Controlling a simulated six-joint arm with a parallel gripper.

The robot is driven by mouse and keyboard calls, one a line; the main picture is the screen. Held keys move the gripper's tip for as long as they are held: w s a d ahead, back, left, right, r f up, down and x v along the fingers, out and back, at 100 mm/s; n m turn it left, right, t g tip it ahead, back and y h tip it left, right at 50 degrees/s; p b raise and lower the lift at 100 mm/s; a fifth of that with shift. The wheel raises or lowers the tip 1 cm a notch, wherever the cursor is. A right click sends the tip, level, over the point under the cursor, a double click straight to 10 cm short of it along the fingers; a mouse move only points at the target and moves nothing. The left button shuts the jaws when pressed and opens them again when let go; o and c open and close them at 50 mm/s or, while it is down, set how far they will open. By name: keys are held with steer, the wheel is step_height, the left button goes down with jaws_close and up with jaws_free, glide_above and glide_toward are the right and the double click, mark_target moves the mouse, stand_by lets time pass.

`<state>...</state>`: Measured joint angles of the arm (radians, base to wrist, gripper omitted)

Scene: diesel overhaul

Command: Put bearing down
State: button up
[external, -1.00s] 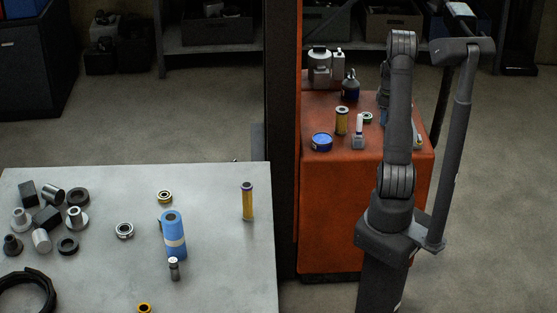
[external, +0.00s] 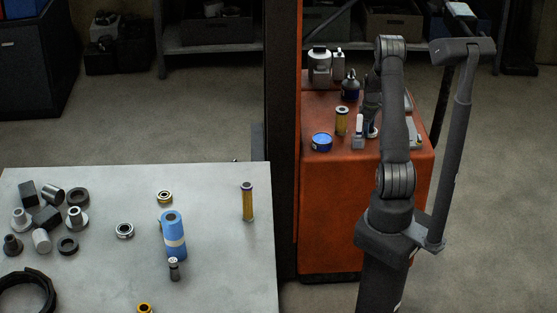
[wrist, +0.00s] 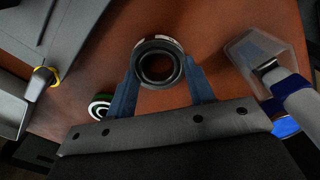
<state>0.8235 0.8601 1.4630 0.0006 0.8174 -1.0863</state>
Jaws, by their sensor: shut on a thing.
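A metal ring bearing (wrist: 158,62) with a dark inner ring is between the blue fingers of my gripper (wrist: 163,80) in the wrist view. The fingers are shut on its sides. In the external view my gripper (external: 371,120) is low over the orange cabinet top (external: 385,153), among the parts there. Whether the bearing touches the surface cannot be told.
A blue tin (external: 321,142) and a yellow filter (external: 341,121) stand left of my gripper. The grey table (external: 100,190) at left holds several parts.

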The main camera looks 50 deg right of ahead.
steer(key=o, duration=1.1)
steer(key=shift+f, duration=0.15)
step_height(320, 180, up, 12)
steer(key=shift+r, duration=0.2)
steer(key=shift+f, duration=4.15)
